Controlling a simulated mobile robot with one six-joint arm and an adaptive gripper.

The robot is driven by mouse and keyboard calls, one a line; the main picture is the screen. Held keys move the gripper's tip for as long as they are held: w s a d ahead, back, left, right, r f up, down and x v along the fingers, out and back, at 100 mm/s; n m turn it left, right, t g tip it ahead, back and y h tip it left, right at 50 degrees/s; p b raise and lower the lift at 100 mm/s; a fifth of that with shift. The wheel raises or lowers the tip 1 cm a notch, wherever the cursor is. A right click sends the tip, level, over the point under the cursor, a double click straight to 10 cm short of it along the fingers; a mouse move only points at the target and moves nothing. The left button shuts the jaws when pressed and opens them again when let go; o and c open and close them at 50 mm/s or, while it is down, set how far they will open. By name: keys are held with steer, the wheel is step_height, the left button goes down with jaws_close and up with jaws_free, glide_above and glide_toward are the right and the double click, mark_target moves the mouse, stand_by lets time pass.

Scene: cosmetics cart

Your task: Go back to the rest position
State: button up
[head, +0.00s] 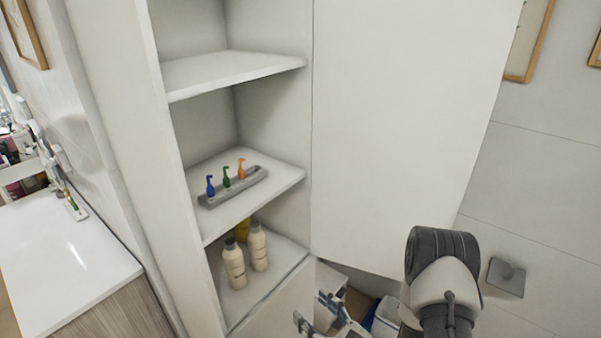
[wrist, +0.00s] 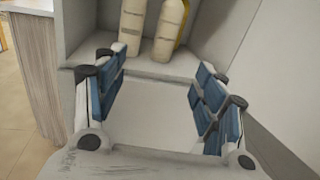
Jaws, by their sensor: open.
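My gripper (head: 313,312) is low in front of the cabinet, at the bottom edge of the head view and partly cut off. In the wrist view my gripper (wrist: 160,78) shows its two blue-padded fingers spread apart, with nothing between them. A shelf with cream bottles (wrist: 168,28) lies beyond the fingertips, and the bottles are apart from the fingers. My arm shows at the lower right of the head view.
The open cabinet (head: 186,160) has a grey tray (head: 240,190) with blue, green and orange items on its middle shelf. Cream bottles (head: 234,262) and a yellow one stand below. A large white door panel (head: 400,120) is at right, a white counter (head: 65,255) at left.

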steer(key=s+a+r+n+g+y, duration=0.25)
steer(key=a+r+n+g, duration=0.2)
steer(key=r, duration=0.25)
steer(key=s+a+r+n+g+y, duration=0.25)
steer(key=a+r+n+g, duration=0.2)
steer(key=r, duration=0.25)
steer(key=s+r+n+g+h, duration=0.4)
steer(key=s+r+n+g, duration=0.25)
steer(key=s+n, duration=0.35)
steer(key=s+d+n+h, duration=0.5)
steer(key=s+d+h, duration=0.2)
steer(key=s, duration=0.2)
steer(key=d+r+n+t+h, duration=0.1)
steer(key=d+r+t+h, duration=0.1)
steer(key=d, duration=0.4)
steer(key=d+r+n+t+h, duration=0.2)
steer(key=d+r+t+h, duration=0.1)
steer(key=d+t+h, duration=0.1)
steer(key=shift+w+d+r+t, duration=0.2)
steer(key=shift+w+d+t, duration=0.25)
steer(key=shift+d, duration=0.4)
steer(key=shift+c, duration=0.5)
